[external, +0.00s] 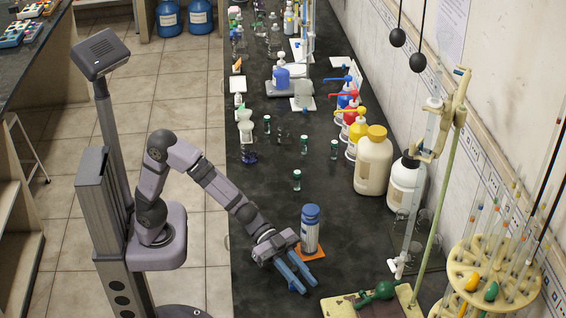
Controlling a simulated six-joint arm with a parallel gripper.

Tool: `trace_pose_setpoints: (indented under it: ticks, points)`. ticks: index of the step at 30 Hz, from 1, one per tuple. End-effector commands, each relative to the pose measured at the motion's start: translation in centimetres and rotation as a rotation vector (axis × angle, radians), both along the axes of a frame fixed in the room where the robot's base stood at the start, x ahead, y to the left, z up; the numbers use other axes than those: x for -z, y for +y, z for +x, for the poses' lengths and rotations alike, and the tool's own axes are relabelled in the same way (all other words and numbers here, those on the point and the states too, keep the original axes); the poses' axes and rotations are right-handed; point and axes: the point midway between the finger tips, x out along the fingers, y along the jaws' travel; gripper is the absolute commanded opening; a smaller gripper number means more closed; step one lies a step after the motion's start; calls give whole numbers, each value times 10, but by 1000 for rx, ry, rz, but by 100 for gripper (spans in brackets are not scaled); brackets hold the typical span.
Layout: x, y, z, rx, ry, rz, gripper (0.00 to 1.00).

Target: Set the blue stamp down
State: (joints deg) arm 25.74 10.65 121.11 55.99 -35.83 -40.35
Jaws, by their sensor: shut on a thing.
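My gripper (301,281) is low over the dark bench, near its front left edge, with its two blue fingers pointing down and to the right. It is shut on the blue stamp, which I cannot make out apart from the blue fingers. I cannot tell whether the stamp touches the bench. A blue-capped cylinder (310,230) stands upright on an orange square (312,254) just behind and right of the fingers.
Small green-capped vials (297,180) and large bottles (374,160) stand farther back. Bare black benchtop (262,205) lies left of the cylinder.

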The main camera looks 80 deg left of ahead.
Motion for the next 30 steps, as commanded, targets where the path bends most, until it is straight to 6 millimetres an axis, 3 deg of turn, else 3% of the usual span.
trace_pose_setpoints:
  ticks: [5,19,30]
  points:
    - [-13,0,0,1,-3,0,0]
    - [-87,0,0,1,-3,0,0]
    - [-100,0,0,0,-1,-1,0]
